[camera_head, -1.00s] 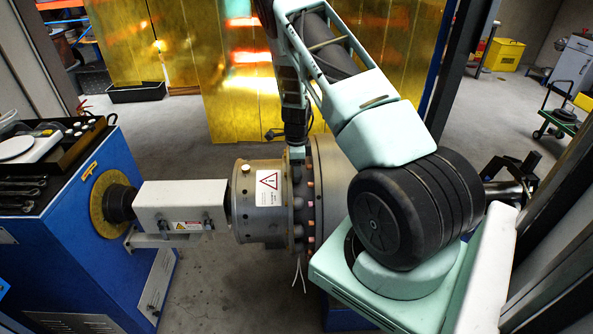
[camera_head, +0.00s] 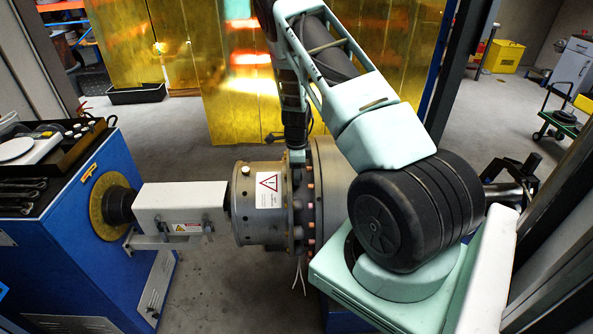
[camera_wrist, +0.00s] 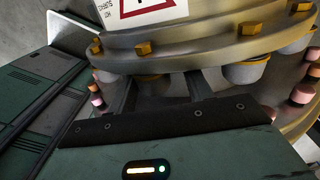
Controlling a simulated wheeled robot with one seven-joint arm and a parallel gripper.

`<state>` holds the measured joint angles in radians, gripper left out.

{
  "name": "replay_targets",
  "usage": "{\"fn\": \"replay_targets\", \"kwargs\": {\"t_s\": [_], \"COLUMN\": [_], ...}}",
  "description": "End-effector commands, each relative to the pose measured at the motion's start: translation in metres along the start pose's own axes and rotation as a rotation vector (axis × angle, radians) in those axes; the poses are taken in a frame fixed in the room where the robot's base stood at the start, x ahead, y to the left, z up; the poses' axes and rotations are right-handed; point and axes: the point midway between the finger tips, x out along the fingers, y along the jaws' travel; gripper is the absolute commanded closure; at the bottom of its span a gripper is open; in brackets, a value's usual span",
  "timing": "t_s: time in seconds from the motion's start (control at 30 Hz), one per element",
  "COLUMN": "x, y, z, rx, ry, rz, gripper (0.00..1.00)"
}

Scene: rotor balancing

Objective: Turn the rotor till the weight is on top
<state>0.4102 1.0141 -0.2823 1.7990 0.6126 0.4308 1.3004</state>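The rotor (camera_head: 264,222) is a grey metal drum lying level, with a warning label and a bolted flange. My gripper (camera_head: 297,153) reaches down onto the top of the flange. In the wrist view my gripper's two dark fingers (camera_wrist: 160,92) stand apart among the flange's bolts, with a grey stud partly visible between them. I cannot see whether they press on it. The flange (camera_wrist: 205,48) carries brass hex bolts and pinkish studs.
A blue machine (camera_head: 85,235) with a tool tray on top stands left, joined to the rotor by a white-covered shaft (camera_head: 180,203). Yellow translucent panels (camera_head: 225,90) stand behind. Open floor lies between them and the rotor.

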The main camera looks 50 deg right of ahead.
Motion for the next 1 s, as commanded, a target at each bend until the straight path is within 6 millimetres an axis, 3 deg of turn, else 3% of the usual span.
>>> {"fn": "replay_targets", "kwargs": {"t_s": [0.2, 0.37, 0.8, 1.0], "x": [-0.009, -0.032, -0.132, -0.163], "y": [-0.007, -0.007, -0.002, 0.0], "z": [0.0, 0.001, 0.001, 0.001], "rx": [0.0, -0.001, -0.002, -0.002], "ry": [0.0, -0.001, -0.002, -0.001], "rz": [-0.02, -0.022, -0.009, -0.004], "gripper": [0.56, 0.56, 0.56, 0.56]}}
